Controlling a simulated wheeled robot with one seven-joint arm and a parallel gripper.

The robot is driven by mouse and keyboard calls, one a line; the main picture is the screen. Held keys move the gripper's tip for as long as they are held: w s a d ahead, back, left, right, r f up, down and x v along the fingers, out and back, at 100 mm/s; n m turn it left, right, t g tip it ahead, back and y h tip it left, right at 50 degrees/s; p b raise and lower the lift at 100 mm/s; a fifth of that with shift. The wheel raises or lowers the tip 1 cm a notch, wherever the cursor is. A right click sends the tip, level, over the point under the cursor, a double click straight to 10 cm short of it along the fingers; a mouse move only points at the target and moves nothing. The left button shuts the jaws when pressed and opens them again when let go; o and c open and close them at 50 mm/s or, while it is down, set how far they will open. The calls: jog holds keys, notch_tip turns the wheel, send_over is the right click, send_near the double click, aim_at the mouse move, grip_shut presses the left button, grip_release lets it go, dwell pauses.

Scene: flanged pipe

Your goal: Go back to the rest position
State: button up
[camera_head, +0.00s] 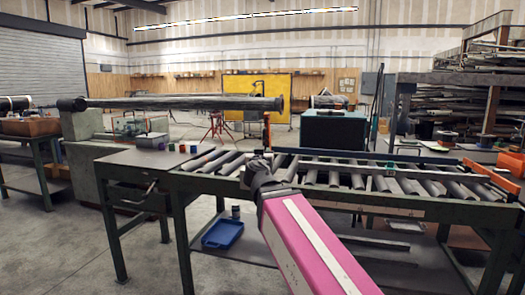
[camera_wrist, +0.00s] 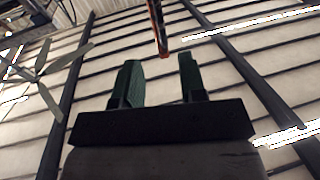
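My gripper (camera_wrist: 160,62) shows in the wrist view with its two dark green fingers apart and nothing between them. Behind them are the ceiling panels and beams. In the head view, my pink arm rises from the lower right, and its dark end stands in front of the roller table; I cannot make out the fingers there. A long dark flanged pipe (camera_head: 180,103) lies level at the left, its left part over a grey block-like stand (camera_head: 88,150). My arm's end is apart from it, lower and to the right in the picture.
A roller table (camera_head: 330,178) spans the middle and right, with a flat top (camera_head: 130,165) at its left carrying small coloured blocks (camera_head: 182,148). A blue bin (camera_head: 222,234) sits below. A side table (camera_head: 25,130) stands far left. Open floor shows at lower left.

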jog(key=shift+s, duration=0.45)
jog(key=shift+f, duration=0.1)
jog(key=d+f+m+g+h, duration=0.1)
jog(key=d+f+g, duration=0.5)
jog(key=f, duration=0.8)
jog(key=d+f+g+h, duration=0.1)
jog(key=d+f+g, duration=0.3)
jog(key=d+f, duration=0.75)
jog(key=s+f+n+g+y, duration=0.1)
jog(key=s+f+g, duration=0.3)
jog(key=f, duration=0.8)
jog(key=s+f+n+g+y, duration=0.1)
jog(key=s+f+g+y, duration=0.2)
jog(key=s+f, duration=0.6)
notch_tip(320, 180, down, 3)
jog(key=shift+s+a+f+g, duration=0.1)
jog(key=shift+s+a+g, duration=0.25)
jog(key=shift+g, duration=0.75)
